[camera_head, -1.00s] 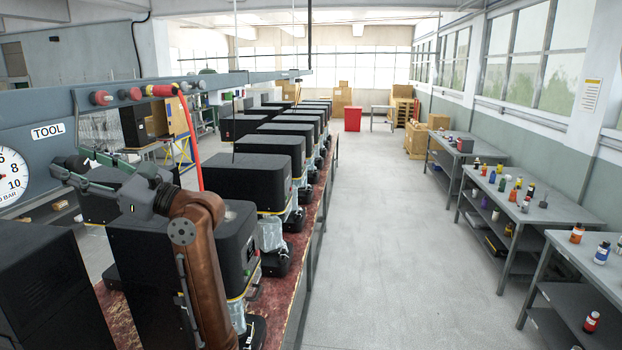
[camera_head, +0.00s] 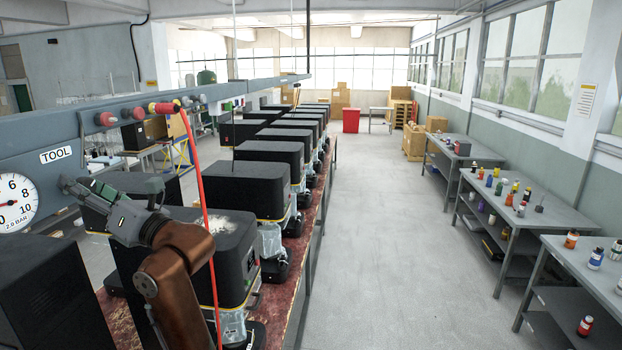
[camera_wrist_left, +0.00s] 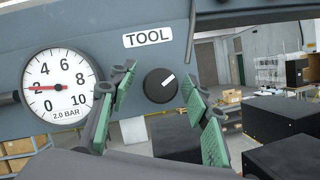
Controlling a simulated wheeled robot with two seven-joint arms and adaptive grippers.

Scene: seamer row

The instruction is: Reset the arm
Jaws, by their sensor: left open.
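My left gripper (camera_head: 84,188) is in front of the grey beam (camera_head: 150,120), below the TOOL label (camera_head: 56,154). In the left wrist view its two green-padded fingers (camera_wrist_left: 158,85) are spread apart with nothing between them. A black round knob (camera_wrist_left: 160,85) with a white mark pointing up and right shows on the panel behind the gap, apart from the fingers as far as I can tell. The pressure gauge (camera_wrist_left: 62,87) is to the left, with its red needle near 2; the left finger overlaps its rim. My right gripper is not in view.
Black machines (camera_head: 245,190) stand in a row on the worn red bench (camera_head: 285,290), close beside my arm. A red hose (camera_head: 203,190) hangs from the beam past my arm. Grey side tables (camera_head: 560,215) with bottles line the right wall. The aisle floor (camera_head: 390,230) is clear.

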